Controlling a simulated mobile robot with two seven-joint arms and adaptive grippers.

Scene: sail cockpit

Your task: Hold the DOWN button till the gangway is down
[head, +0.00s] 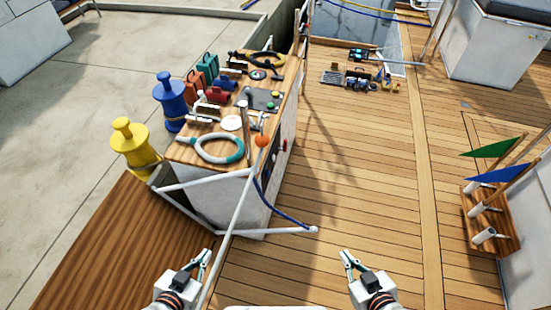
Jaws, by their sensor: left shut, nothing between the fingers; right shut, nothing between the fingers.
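A dark control plate (259,98) with small coloured buttons lies on the wooden top of the white cabinet. Its labels are too small to read, so I cannot tell which is the DOWN button. I cannot tell for certain which thing is the gangway; a brown planked surface (100,240) lies at the lower left. My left gripper (206,257) is shut and empty in front of the cabinet, well short of the plate. My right gripper (346,257) is shut and empty over the deck, further from the plate.
The cabinet top (190,152) is crowded with a white-and-teal ring (217,148), bags and fittings. White rails (205,181) and a blue rope (275,206) stand in front. Blue (171,100) and yellow (132,145) bollards are left. Flags (492,147) stand right; the mid deck (375,170) is clear.

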